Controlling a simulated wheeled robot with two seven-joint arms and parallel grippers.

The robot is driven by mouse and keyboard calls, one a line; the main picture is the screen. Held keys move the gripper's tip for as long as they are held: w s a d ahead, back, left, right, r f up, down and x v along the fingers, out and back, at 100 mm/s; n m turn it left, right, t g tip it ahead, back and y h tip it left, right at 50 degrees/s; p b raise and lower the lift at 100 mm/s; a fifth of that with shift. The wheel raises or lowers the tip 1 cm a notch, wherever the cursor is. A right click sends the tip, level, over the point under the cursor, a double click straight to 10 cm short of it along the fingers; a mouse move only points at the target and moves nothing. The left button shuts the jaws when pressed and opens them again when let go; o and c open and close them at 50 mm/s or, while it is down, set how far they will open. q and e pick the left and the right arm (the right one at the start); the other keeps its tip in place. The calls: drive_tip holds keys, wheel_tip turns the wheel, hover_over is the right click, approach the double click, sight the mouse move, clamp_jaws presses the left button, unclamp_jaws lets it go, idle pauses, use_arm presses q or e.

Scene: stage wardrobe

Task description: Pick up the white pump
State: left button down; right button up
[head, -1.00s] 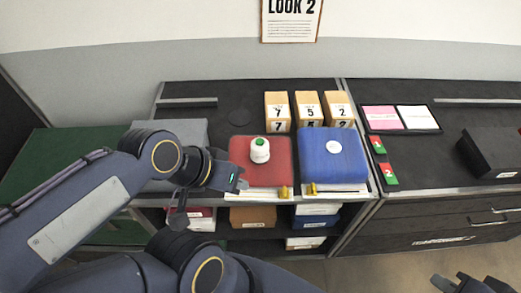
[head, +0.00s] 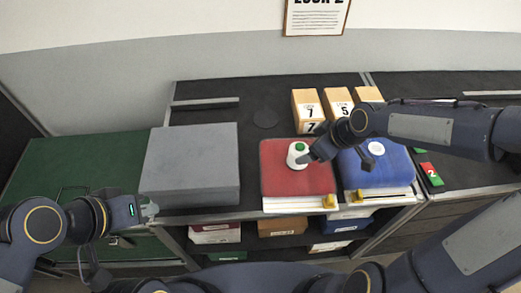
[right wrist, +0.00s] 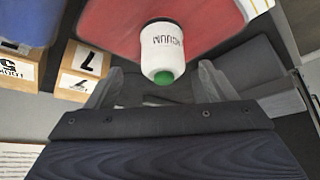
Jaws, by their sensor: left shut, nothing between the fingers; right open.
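The white pump (head: 298,154) is a small white cylinder with a green top, standing on the red case (head: 280,182). In the right wrist view the pump (right wrist: 162,45) bears the word VACUUM. Its green end lies between the two spread fingers of my right gripper (right wrist: 158,82), with a gap on each side. In the head view my right gripper (head: 309,156) is open close beside the pump, on its right. My left gripper (head: 150,210) is shut and empty, at the front of the grey box, far left of the pump.
A blue case (head: 350,172) with a white round piece (head: 376,149) stands right of the red case, under my right arm. A grey box (head: 190,160) stands to the left. Numbered wooden blocks (head: 305,100) stand behind. Cases lie on the shelf below.

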sight(296, 154)
drive_tip(key=x, duration=0.7)
drive_tip(key=shift+w+a, duration=0.15)
drive_tip(key=shift+a, duration=0.3)
drive_tip(key=shift+w+a+f+b, duration=0.15)
drive_tip(key=shift+w+f+b, duration=0.15)
drive_tip(key=shift+f, duration=0.2)
drive_tip(key=c, duration=1.4)
drive_tip(key=shift+r, duration=0.15)
